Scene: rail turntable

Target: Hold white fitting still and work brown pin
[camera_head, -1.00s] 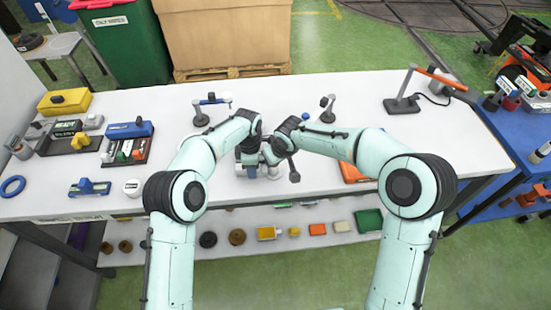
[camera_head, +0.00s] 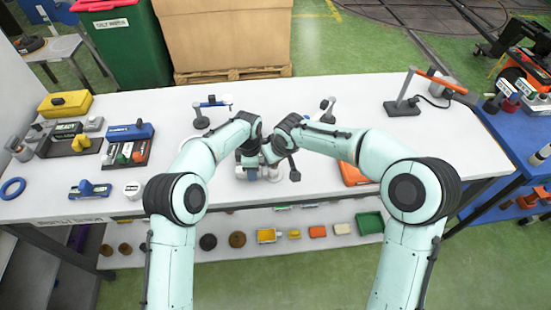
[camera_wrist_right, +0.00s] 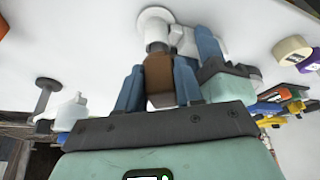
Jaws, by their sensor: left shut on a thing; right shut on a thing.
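The white fitting (camera_wrist_right: 180,40) shows in the right wrist view, rising from a round white base on the bench. The brown pin (camera_wrist_right: 159,76) is a block-like piece just in front of it. My right gripper (camera_wrist_right: 158,85) has its blue fingers on both sides of the brown pin and is shut on it. My left gripper (camera_wrist_right: 205,50) comes in from the right of that view, its blue fingers shut on the white fitting. In the head view my left gripper (camera_head: 250,163) and right gripper (camera_head: 270,156) meet at mid-bench. The arms hide most of the fitting and pin there.
The white bench (camera_head: 350,100) has free room behind my arms. An orange piece (camera_head: 352,174) sits near my right forearm. A lamp-like stand (camera_head: 403,104) is at the back right.

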